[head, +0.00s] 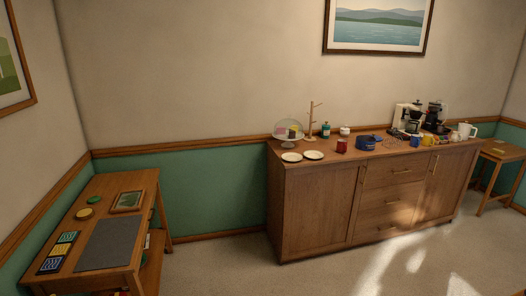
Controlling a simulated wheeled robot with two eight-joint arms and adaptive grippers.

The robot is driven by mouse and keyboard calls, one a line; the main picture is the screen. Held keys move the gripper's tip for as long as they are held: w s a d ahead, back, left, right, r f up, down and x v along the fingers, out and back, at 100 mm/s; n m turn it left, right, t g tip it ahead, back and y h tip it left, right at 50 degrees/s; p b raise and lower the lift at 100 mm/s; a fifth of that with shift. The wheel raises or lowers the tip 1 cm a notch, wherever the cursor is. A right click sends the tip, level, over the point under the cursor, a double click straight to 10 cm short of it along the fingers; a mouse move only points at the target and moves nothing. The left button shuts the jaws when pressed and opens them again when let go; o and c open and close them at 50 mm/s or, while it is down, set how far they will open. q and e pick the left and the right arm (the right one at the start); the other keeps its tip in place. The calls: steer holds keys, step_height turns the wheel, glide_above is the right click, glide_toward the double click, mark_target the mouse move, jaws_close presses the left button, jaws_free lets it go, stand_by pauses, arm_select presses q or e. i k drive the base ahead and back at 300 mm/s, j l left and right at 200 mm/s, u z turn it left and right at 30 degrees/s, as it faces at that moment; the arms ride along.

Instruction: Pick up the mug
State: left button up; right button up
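Several small cup-like items stand on the wooden sideboard (318,198) across the room in the head view. A red one (341,146) stands near the front edge, left of a dark blue pot (364,143). A blue one (415,141) and a yellow one (427,140) stand close together further right. They look like mugs, but they are too small to make out handles clearly, and I cannot tell which one is the task's mug. Neither of my grippers is in view.
The sideboard also holds a domed cake stand (288,132), two plates (291,157), a wooden mug tree (311,122), coffee machines (405,117) and a white kettle (466,130). A desk (150,184) stands at left, a small table (502,151) at right. Carpet before the sideboard is clear.

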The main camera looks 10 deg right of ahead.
mark_target(341, 146)
steer(key=i+z, duration=0.4)
steer(key=i, duration=0.4)
steer(key=i+j+z, duration=0.1)
steer(key=i+z, duration=0.3)
steer(key=i, duration=0.4)
steer(key=i+l+u, duration=0.1)
steer(key=i, duration=0.25)
steer(key=i+l+u, duration=0.15)
steer(key=i, duration=0.2)
steer(key=i+l+u, duration=0.1)
steer(key=i, duration=0.25)
steer(key=l, duration=0.05)
